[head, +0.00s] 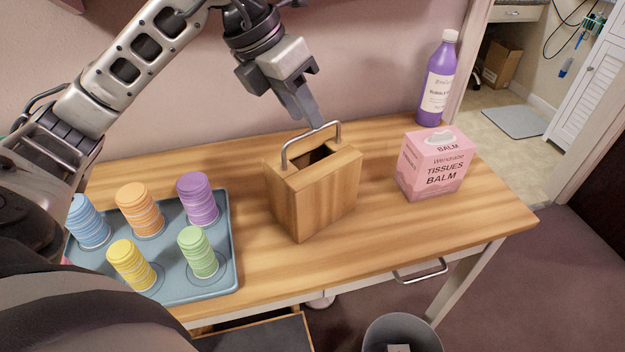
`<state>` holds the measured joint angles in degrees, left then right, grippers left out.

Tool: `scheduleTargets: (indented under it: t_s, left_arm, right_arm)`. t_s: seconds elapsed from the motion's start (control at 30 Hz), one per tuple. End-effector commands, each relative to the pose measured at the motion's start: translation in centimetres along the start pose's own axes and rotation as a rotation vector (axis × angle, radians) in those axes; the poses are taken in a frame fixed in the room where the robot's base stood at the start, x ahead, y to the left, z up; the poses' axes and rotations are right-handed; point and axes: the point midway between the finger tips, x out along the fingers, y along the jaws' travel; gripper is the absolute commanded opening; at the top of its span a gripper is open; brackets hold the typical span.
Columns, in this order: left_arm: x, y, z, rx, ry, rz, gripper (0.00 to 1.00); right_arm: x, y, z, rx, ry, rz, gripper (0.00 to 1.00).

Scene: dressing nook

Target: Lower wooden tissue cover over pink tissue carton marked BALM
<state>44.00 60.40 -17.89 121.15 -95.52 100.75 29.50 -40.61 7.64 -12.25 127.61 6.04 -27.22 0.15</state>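The wooden tissue cover (325,198) is a box with a dark slot in its top and a metal loop handle. It is upright near the middle of the wooden table, and I cannot tell for sure whether its base touches the tabletop. My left gripper (312,120) comes down from above, with its fingers together at the handle's top bar; it appears shut on it. The pink tissue carton marked BALM (432,168) stands upright to the right, apart from the cover, with white tissue at its top. My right gripper is not in view.
A blue-grey tray (221,255) with several coloured ribbed cups is left of the cover. A purple bottle (437,80) stands behind the carton at the table's back edge. The table (385,225) is clear between cover and carton. A grey bin (402,335) is on the floor in front.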

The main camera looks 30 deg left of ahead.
Motion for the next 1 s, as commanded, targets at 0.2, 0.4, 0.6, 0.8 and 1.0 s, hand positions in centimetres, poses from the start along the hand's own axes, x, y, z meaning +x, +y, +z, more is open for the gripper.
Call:
scheduleTargets:
  t_s: [0.2, 0.4, 0.6, 0.8, 1.0]
  left_arm:
    - [3.4, 0.0, -0.3, 0.001, 0.005, -0.004, 0.32]
    - [4.7, 0.0, -0.2, 0.001, 0.001, -0.002, 0.32]
    - [4.7, 0.0, -0.2, 0.001, 0.001, -0.001, 0.26]
    - [4.7, 0.0, -0.2, 0.001, 0.001, -0.001, 0.00]
    - [4.6, 0.0, -0.1, 0.001, 0.000, -0.001, 0.00]
  right_arm:
    - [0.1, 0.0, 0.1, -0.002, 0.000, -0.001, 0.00]
    - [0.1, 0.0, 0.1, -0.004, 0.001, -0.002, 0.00]
    - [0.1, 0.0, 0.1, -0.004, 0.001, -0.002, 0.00]
    - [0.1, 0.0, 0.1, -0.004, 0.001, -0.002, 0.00]
    - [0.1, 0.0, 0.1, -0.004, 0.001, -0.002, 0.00]
